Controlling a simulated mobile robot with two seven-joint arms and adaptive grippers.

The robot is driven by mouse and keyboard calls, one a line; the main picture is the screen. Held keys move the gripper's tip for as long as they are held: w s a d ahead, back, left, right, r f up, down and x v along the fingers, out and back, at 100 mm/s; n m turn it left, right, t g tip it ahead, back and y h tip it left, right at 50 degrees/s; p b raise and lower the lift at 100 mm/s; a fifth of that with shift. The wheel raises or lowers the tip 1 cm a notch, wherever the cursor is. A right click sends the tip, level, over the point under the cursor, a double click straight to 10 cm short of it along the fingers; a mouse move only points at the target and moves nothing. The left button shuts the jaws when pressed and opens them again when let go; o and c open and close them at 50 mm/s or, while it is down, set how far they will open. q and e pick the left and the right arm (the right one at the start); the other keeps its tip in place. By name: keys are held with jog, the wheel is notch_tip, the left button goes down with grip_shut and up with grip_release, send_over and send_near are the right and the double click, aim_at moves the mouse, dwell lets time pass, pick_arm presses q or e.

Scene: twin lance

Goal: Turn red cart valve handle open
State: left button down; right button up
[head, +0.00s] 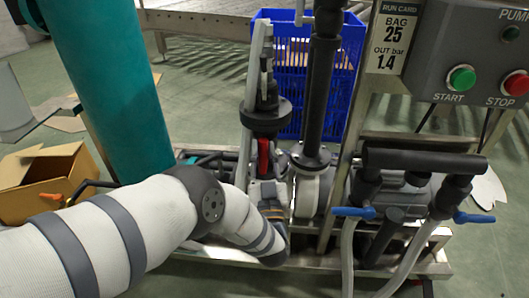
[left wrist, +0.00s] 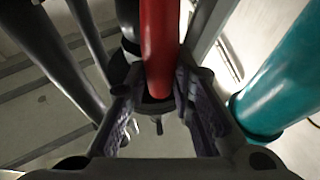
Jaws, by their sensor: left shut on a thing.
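The red valve handle (head: 263,158) shows in the head view just below a dark flange (head: 266,118) on the cart's piping. In the left wrist view the red handle (left wrist: 158,45) runs down from the top edge to between the fingers. My left gripper (left wrist: 160,105) is shut on it, one finger on each side. In the head view my left arm reaches in from the left, and my left gripper (head: 266,186) is at the handle's lower part, partly hidden by the wrist. The valve body is mostly hidden. My right gripper is not in view.
A large teal cylinder (head: 110,85) stands left of the handle. A dark vertical pipe (head: 321,90) stands close on the right. A blue crate (head: 345,60) is behind. A control box (head: 470,60) and blue-handled taps (head: 355,212) are at the right. A cardboard box (head: 40,180) lies at the left.

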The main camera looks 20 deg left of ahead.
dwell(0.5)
pick_arm(q)
jog(key=c, duration=1.4)
grip_release()
jog(key=v, duration=1.2)
jog(key=shift+s, duration=0.1)
